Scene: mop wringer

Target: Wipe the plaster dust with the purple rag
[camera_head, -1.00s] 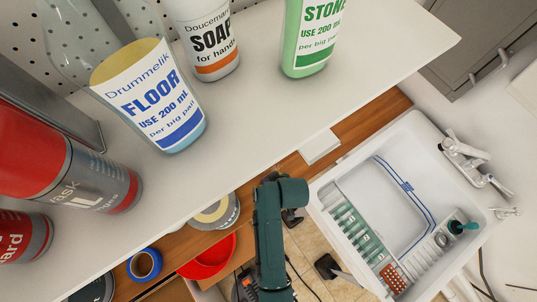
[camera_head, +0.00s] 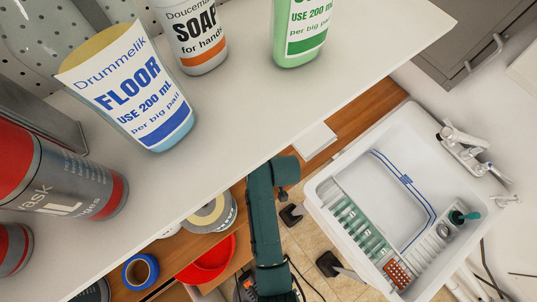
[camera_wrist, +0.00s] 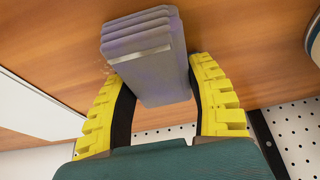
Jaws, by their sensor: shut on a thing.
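The purple rag (camera_wrist: 150,62) shows in the wrist view as a greyish-purple folded block with stacked layers at its top end. My gripper (camera_wrist: 157,75) has yellow ribbed fingers, one on each side of the rag, and is shut on it. Brown wood lies behind the rag; whether the rag touches it I cannot tell. I cannot make out the plaster dust clearly in either view. In the head view my gripper and the rag are hidden; only my teal arm shows beyond the shelf edge.
A white shelf (camera_head: 330,85) carries a FLOOR bottle (camera_head: 135,95), a SOAP bottle (camera_head: 195,40), a green bottle (camera_head: 302,30) and red cans. Below are a wooden bench (camera_head: 355,125), blue tape (camera_head: 141,270), a red bowl (camera_head: 208,262) and a white sink (camera_head: 322,190).

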